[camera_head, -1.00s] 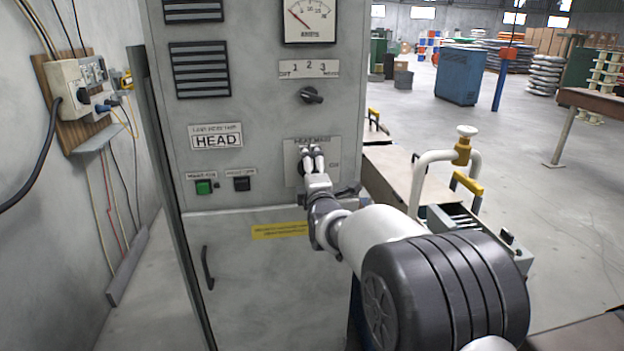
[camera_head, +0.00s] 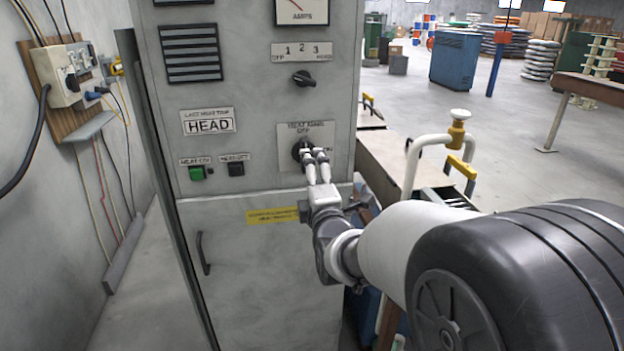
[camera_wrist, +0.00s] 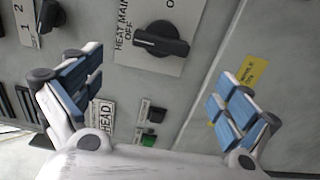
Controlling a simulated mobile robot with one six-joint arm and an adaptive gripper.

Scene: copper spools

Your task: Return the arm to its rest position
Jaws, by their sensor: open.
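My gripper (camera_head: 316,158) is in front of the grey cabinet (camera_head: 260,270), near the black heat main switch (camera_head: 301,150) on its panel. In the wrist view my gripper (camera_wrist: 160,100) has its two blue-padded fingers wide apart with nothing between them. The heat main switch (camera_wrist: 162,40) shows ahead of the fingers, apart from them, with its handle lying across the plate. In the head view the fingertips overlap the lower part of this switch. My arm reaches in from the lower right.
The panel also has a selector knob (camera_head: 303,79), a green button (camera_head: 196,173) and a black button (camera_head: 237,168). White pipework with a yellow handle (camera_head: 461,167) stands right of the cabinet, close to my arm. Open floor lies beyond at the right.

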